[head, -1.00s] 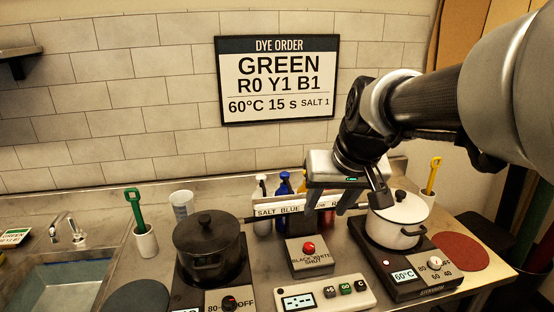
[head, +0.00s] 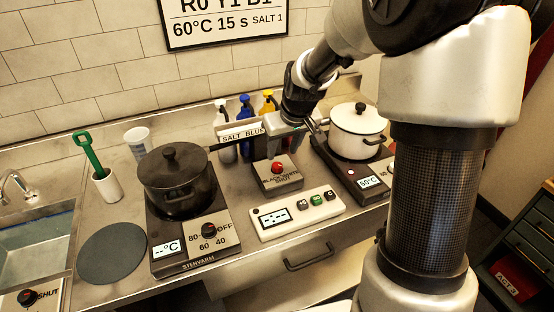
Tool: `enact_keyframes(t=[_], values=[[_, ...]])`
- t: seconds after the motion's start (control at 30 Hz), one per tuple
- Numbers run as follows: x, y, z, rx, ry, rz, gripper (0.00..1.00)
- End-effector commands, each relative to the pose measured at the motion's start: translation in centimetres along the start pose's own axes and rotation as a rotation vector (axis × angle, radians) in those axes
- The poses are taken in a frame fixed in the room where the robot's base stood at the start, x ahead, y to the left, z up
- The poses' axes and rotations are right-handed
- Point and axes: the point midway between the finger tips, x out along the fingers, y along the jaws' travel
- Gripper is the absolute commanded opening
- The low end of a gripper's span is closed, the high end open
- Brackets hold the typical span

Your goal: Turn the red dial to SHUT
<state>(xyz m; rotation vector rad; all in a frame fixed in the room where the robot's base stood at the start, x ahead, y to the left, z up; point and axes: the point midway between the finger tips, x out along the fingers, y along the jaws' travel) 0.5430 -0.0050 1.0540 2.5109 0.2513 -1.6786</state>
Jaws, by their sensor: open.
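The red dial (head: 277,167) sits on top of a small grey box (head: 276,182) in the middle of the counter. The box front carries the words BLACK, WHITE and SHUT in small print. Which word the dial points at is too small to tell. My gripper (head: 283,147) is open, with its fingers pointing down just above and behind the dial in this view. It looks apart from the dial, and nothing shows between the fingers.
A black pot (head: 172,182) on a hob stands left of the box, and a white pot (head: 354,140) on another stands right. A timer panel (head: 296,213) lies in front. Another SHUT knob (head: 27,297) is by the sink.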

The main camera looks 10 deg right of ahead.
Motion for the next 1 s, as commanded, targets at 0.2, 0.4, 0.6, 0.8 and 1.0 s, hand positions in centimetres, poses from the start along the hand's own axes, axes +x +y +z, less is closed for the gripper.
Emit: enact_keyframes(t=[0.2,0.4,0.6,0.8,1.0], values=[[4.6,-0.1,0.1,0.000,-0.003,-0.002,0.42],[7.0,-0.1,0.0,0.001,-0.002,-0.001,0.42],[7.7,0.0,0.0,0.001,0.001,0.001,0.42],[7.7,0.0,0.0,0.001,0.001,0.001,0.42],[7.6,0.0,0.0,0.001,0.001,0.000,0.09]])
